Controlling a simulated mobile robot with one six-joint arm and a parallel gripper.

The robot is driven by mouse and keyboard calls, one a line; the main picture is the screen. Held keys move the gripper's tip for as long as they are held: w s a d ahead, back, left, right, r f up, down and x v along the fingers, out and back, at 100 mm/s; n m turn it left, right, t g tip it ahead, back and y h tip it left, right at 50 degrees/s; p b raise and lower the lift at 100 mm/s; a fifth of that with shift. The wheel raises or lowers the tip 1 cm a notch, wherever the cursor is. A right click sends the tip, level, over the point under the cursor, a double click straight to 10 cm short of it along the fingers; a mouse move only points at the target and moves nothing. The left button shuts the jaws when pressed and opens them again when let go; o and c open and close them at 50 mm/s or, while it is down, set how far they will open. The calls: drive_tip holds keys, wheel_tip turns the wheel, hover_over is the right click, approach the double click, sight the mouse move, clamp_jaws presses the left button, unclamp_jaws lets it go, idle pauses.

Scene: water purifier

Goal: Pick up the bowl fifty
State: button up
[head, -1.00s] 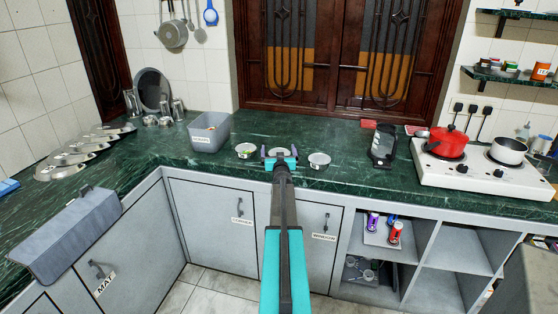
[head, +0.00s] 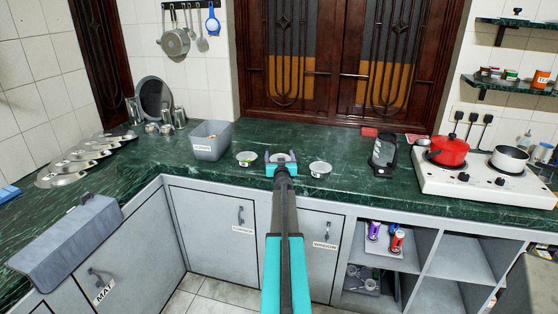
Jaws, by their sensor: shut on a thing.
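Three small bowls are in a row near the front edge of the green counter. The left bowl (head: 246,158) and the right bowl (head: 320,169) stand on the counter, each with a small label too tiny to read. The middle bowl (head: 280,156) is at my gripper (head: 281,161), between its fingers. My gripper is shut on this middle bowl. Its label is hidden by the gripper, so I cannot read which number it bears. I cannot tell whether it is clear of the counter.
A grey labelled bin (head: 210,141) stands behind left. Steel plates (head: 85,160) lie far left. The counter behind the bowls is clear.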

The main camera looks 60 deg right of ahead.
wheel_tip(320, 180, up, 3)
drive_tip(key=shift+a+f, duration=0.1)
drive_tip(key=shift+f, duration=0.1)
drive_tip(key=r+v, duration=0.1)
drive_tip(key=v, duration=1.4)
drive_tip(key=shift+s, duration=0.55)
drive_tip(key=shift+w+a+r, duration=0.1)
drive_tip(key=shift+a+r, duration=0.05)
drive_tip(key=shift+a, duration=0.05)
drive_tip(key=w+a+r+n+t+y, duration=0.1)
drive_tip(key=w+a+n+t+y, duration=0.15)
drive_tip(key=w+a+y, duration=0.65)
drive_tip(key=w+a+r+n+t, duration=0.15)
drive_tip(key=w+a+n, duration=0.35)
drive_tip(key=a, duration=0.9)
drive_tip(key=w+a+n+t+y, duration=0.3)
drive_tip(key=w+a+y, duration=0.2)
drive_tip(key=w+a, duration=0.5)
drive_tip(key=s+a+f+n+g+y, duration=0.2)
drive_tip(key=a+y, duration=0.3)
drive_tip(key=a, duration=0.7)
drive_tip(key=s+a+f+n+g+y, duration=0.2)
drive_tip(key=a+n+y, duration=0.3)
drive_tip(key=a, duration=0.8)
drive_tip(key=s+a+f+n+g+y, duration=0.2)
drive_tip(key=a+n+g+y, duration=0.1)
drive_tip(key=a, duration=1)
drive_tip(key=shift+n+y, duration=0.65)
drive_tip(key=shift+y, duration=0.55)
